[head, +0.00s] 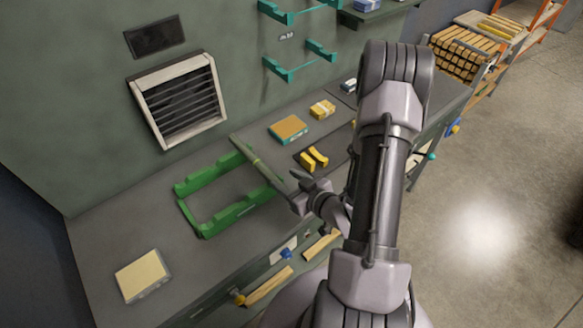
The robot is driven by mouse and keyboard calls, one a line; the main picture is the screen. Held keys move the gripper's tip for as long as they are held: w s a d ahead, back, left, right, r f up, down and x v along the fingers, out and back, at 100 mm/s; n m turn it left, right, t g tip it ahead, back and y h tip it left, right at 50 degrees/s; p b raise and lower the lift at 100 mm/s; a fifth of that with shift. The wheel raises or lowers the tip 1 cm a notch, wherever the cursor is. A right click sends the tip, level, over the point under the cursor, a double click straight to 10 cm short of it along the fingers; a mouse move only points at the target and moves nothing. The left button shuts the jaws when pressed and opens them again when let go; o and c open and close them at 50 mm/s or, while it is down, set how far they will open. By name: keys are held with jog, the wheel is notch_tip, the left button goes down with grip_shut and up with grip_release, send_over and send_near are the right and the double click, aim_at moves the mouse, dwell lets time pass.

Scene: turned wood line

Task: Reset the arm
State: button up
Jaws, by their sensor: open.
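My gripper (306,183) is at the middle of the head view, at the end of my folded arm. It is open, with nothing visible between its fingers. It appears above the grey bench (110,225), near the green cradle (215,222) on its left. Two yellow curved pieces (314,159) lie on a dark mat just beyond the gripper. My arm hides part of the bench on the right.
A tan-topped teal block (289,129) and a yellow box (322,109) lie farther back. A pale yellow pad (142,275) lies front left. Teal brackets (291,68) stick out from the wall. A rack of wood (463,52) stands back right; the floor at right is clear.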

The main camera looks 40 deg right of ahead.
notch_tip(320, 180, up, 6)
jog(key=w+r+m+g+h+b, duration=0.1)
jog(key=w+m+g+h+b, duration=0.15)
jog(key=g+b, duration=0.4)
jog(key=s+a+r+m+y+b, duration=0.1)
jog(key=s+a+r+y+b, duration=0.1)
jog(key=s+a, duration=0.6)
jog(key=s+a+r+m+g+y+b, duration=0.1)
jog(key=s+a+r+b, duration=0.3)
jog(key=s+a, duration=0.5)
jog(key=a+y+b, duration=0.1)
jog(key=a, duration=0.2)
jog(key=shift+s+a, duration=0.3)
jog(key=shift+a, duration=0.1)
jog(key=shift+f, duration=0.1)
